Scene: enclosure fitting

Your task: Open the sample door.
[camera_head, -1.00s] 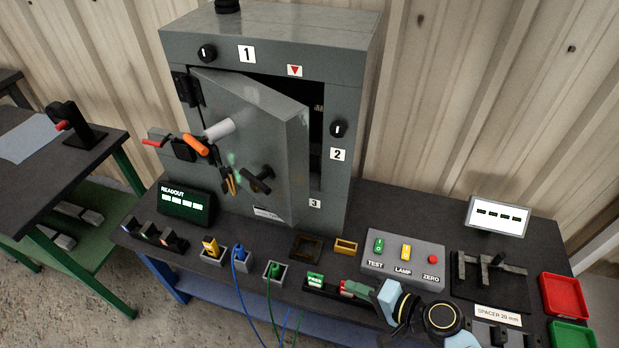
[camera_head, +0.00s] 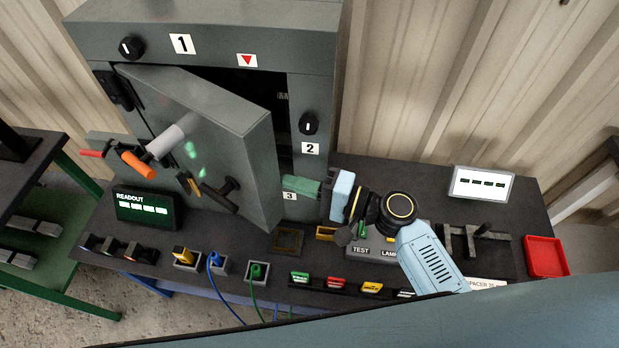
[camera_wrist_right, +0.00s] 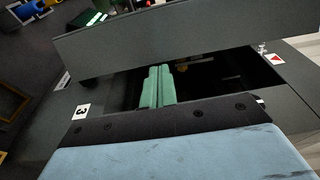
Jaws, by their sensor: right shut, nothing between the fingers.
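The sample door (camera_head: 205,125) is a thick grey panel on the front of the grey cabinet (camera_head: 190,40). It stands ajar, hinged at its left, with a dark gap along its right edge. A dark T-shaped handle (camera_head: 219,194) is on its face. My right gripper (camera_head: 290,187) has green fingers shut with nothing between them, pointing left beside the door's free edge. In the right wrist view the shut fingers (camera_wrist_right: 157,88) reach over the dark opening between the door (camera_wrist_right: 185,38) and the cabinet frame. I cannot tell whether they touch the door. My left gripper is not in view.
A white cylinder (camera_head: 172,138) and an orange grip (camera_head: 137,164) jut out before the door's left part. A readout (camera_head: 148,208), cabled sockets (camera_head: 220,264) and a TEST/LAMP box (camera_head: 365,252) stand on the bench below. A red tray (camera_head: 545,257) is at the right.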

